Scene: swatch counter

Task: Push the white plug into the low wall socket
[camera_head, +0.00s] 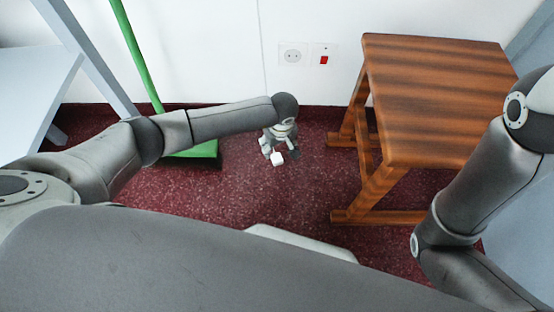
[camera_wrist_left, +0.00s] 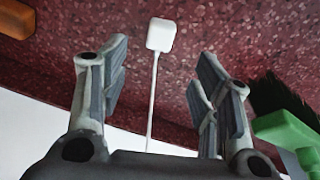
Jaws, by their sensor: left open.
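The white plug (camera_head: 277,159) lies low over or on the dark red floor; contact is hard to tell. It also shows in the left wrist view (camera_wrist_left: 160,34), with its thin white cord running down between the fingers. My left gripper (camera_head: 280,151) is open and points down at the plug. In the left wrist view its fingers (camera_wrist_left: 160,72) stand apart on either side of the cord, with the plug beyond the tips and untouched. The wall socket (camera_head: 293,54) is on the white wall behind, above the gripper. My right gripper is outside the view.
A switch plate with a red rocker (camera_head: 324,57) sits right of the socket. A brown wooden stool (camera_head: 430,90) stands at the right. A green broom (camera_head: 190,150) leans on the wall at the left, its head on the floor. A pale table (camera_head: 35,85) is far left.

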